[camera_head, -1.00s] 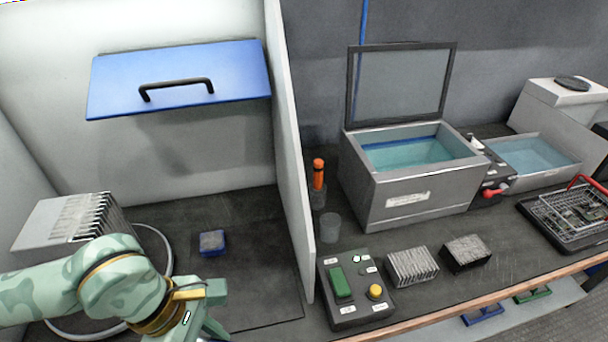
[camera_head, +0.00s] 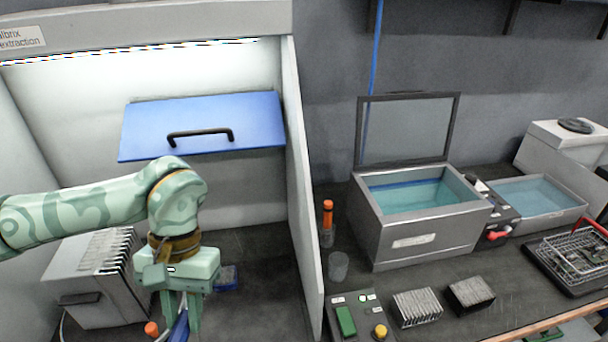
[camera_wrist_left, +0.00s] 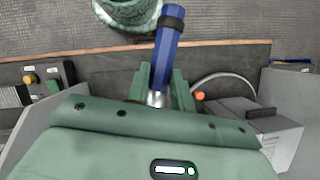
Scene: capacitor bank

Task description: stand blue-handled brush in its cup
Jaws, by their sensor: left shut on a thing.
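My left gripper (camera_head: 181,318) points down inside the hood at the lower left of the head view. It is shut on the blue-handled brush (camera_head: 180,331), of which only a little blue shows there. In the left wrist view the brush's blue handle (camera_wrist_left: 166,48) has a dark end band and a shiny metal part near the fingers. Its bristles are hidden. An empty clear cup (camera_head: 338,266) stands on the bench right of the hood's side wall, away from the gripper. Behind it, an orange-handled tool (camera_head: 327,212) stands upright in another cup. My right gripper is not in view.
The hood's side wall (camera_head: 305,200) stands between my left gripper and the cups. A grey finned box (camera_head: 85,290) is left of the gripper, and a small blue block (camera_head: 227,279) is behind it. A bath (camera_head: 420,235) and a button box (camera_head: 352,318) flank the empty cup.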

